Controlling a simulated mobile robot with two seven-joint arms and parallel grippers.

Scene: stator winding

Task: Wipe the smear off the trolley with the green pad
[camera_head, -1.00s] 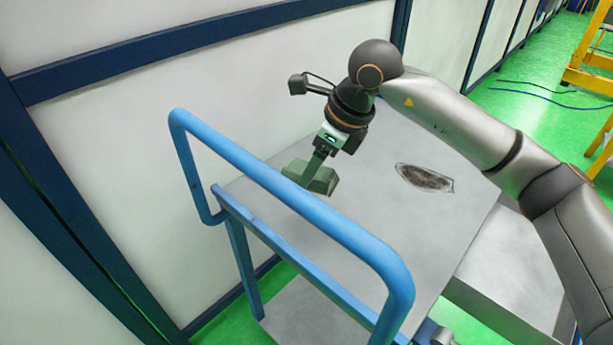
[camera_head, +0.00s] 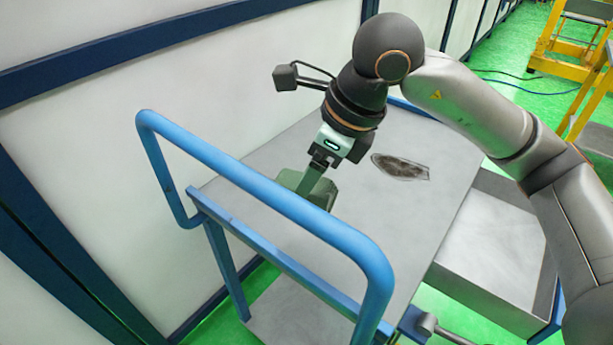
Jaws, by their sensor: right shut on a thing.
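The green pad (camera_head: 291,181) is held in my right gripper (camera_head: 318,180), which is shut on it. The pad is over the left part of the trolley top (camera_head: 345,222), just behind the blue handle rail. I cannot tell whether it touches the surface. My left gripper is not in view.
The trolley's blue handle rail (camera_head: 262,190) rises in front of the pad. A white panelled wall (camera_head: 90,135) stands close behind and left. A grey open box (camera_head: 485,255) is right of the trolley. A yellow stepladder (camera_head: 560,65) stands at the far right.

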